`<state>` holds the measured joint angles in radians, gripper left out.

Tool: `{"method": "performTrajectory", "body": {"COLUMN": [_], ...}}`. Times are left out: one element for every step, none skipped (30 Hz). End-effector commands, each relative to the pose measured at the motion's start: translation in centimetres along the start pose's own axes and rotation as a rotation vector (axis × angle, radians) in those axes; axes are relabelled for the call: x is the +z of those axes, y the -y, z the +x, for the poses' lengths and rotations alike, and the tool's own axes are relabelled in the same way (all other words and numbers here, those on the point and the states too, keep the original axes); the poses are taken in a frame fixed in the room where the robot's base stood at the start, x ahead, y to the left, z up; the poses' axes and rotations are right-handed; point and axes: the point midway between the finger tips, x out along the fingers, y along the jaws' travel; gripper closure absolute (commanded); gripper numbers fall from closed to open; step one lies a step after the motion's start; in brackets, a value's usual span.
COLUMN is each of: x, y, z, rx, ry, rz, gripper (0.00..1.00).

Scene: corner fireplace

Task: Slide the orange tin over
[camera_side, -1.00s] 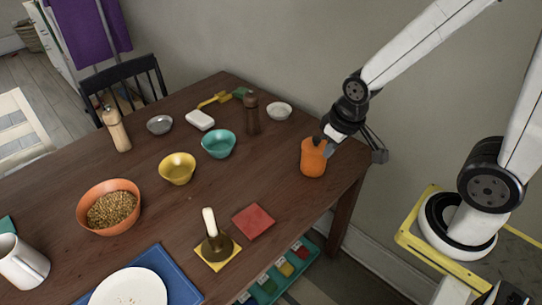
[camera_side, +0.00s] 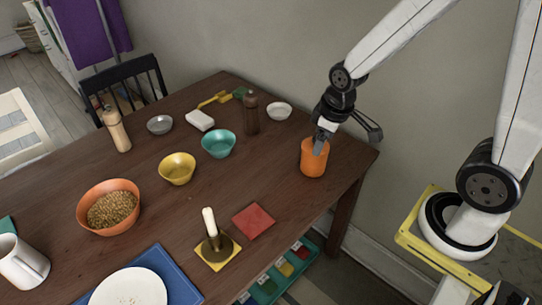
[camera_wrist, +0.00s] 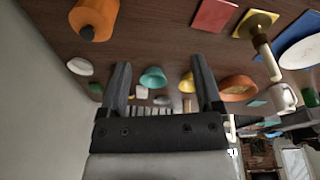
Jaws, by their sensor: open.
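The orange tin (camera_side: 313,164) stands upright near the right end of the dark wooden table. My gripper (camera_side: 319,146) is open, and its fingers overlap the top of the tin in the side view. In the wrist view the tin (camera_wrist: 94,18) is at the upper left, outside the gap between the open, empty fingers (camera_wrist: 161,76). I cannot tell whether a finger touches it.
A red square (camera_side: 253,220) lies to the tin's lower left. A white bowl (camera_side: 279,111) and a dark brown mill (camera_side: 250,114) stand to its upper left. The table's right edge is close to the tin. Bare tabletop lies to its left.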

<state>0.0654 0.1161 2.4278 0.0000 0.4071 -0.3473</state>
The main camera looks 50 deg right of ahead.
Motion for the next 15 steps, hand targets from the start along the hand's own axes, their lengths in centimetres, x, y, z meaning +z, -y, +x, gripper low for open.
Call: {"method": "performTrajectory", "body": {"x": [-0.3,-0.6,-0.8,-1.1,-1.3,-1.5,-1.7,-1.9,-2.1,-2.3,-2.4,-2.6,-2.8,-3.0,-3.1], "y": [-0.6,-0.8,-1.3,-1.6,-1.9,-2.3,-2.6,-2.9,-3.4,-3.7,-4.0,-4.4,-4.8,-5.1,-5.5], "z": [0.3,0.4,0.6,0.7,0.8,1.0,1.1,1.3,1.4,1.6,1.8,2.0,2.1,2.3,2.5], "rx": [-0.001,-0.002,-0.003,-0.003,-0.004,-0.007,-0.008,-0.010,-0.012,-0.014,-0.017,-0.020,-0.023,-0.025,-0.029], "ry": [0.009,0.013,0.018,0.022,0.026,0.032,0.036,0.040,0.044,0.048,0.053,0.057,0.061,0.064,0.068], "rz": [-0.038,-0.066,-0.103,-0.130,-0.157,-0.194,-0.222,-0.249,-0.285,-0.312,-0.340,-0.377,-0.404,-0.431,-0.468], "gripper": [0.17,0.17,0.17,0.17,0.17,0.17,0.17,0.17,0.17,0.17,0.17,0.17,0.17,0.17,0.17]}}
